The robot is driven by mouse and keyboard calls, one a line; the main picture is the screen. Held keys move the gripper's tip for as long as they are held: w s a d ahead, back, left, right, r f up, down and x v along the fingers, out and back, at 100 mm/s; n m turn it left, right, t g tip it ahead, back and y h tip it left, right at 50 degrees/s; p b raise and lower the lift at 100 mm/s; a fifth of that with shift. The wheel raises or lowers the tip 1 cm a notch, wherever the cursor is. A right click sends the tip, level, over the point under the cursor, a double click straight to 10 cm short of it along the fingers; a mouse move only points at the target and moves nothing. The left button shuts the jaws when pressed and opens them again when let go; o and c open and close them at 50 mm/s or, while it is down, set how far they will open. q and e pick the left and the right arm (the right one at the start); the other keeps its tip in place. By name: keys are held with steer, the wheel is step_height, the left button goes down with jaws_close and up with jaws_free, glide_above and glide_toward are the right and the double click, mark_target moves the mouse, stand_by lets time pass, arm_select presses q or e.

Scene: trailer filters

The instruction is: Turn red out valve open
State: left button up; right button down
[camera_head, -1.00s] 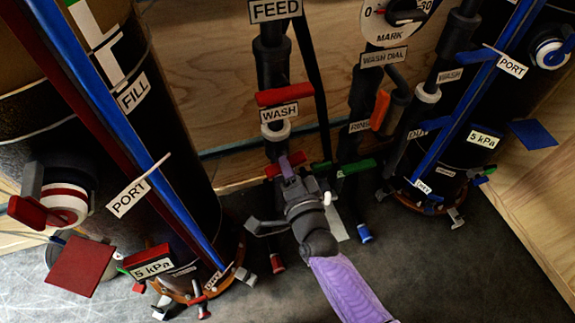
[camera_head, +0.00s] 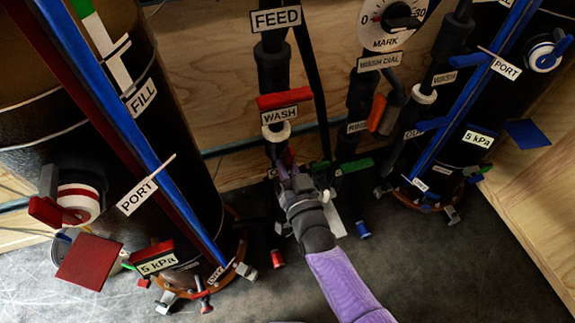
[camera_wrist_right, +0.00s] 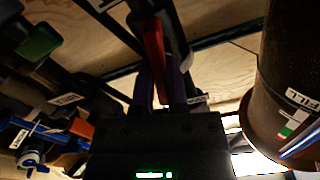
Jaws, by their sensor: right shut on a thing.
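A red valve handle (camera_wrist_right: 154,52) shows in the right wrist view, running lengthwise between the fingers of my right gripper (camera_wrist_right: 163,88). The gripper is shut on it. In the head view my right gripper (camera_head: 284,172) is at the lower part of the middle pipe, below the WASH label, and mostly hides this handle. A small label (camera_wrist_right: 197,100) beside the handle is too small to read for sure. My left gripper is not in view.
A red WASH handle (camera_head: 285,101) sits crosswise just above my gripper. A green handle (camera_head: 355,166) is close on its right. The FILL column (camera_head: 150,100) stands on the left and another dark column (camera_head: 440,165) on the right.

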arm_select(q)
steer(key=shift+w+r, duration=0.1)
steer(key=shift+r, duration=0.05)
arm_select(e)
steer(key=shift+n, duration=1.6)
steer(key=c, duration=0.6)
jaws_free()
steer(key=shift+c, duration=0.2)
steer(key=shift+s+d+p, duration=0.1)
steer(key=shift+s+p, duration=0.15)
steer(key=shift+p, duration=0.1)
arm_select(q)
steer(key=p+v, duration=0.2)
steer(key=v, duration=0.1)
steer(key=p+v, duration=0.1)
steer(key=p, duration=0.1)
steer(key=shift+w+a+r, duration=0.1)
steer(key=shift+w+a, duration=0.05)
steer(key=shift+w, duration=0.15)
arm_select(e)
steer(key=v, duration=0.9)
steer(key=shift+s, duration=0.2)
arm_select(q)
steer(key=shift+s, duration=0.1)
arm_select(e)
steer(key=shift+s, duration=0.1)
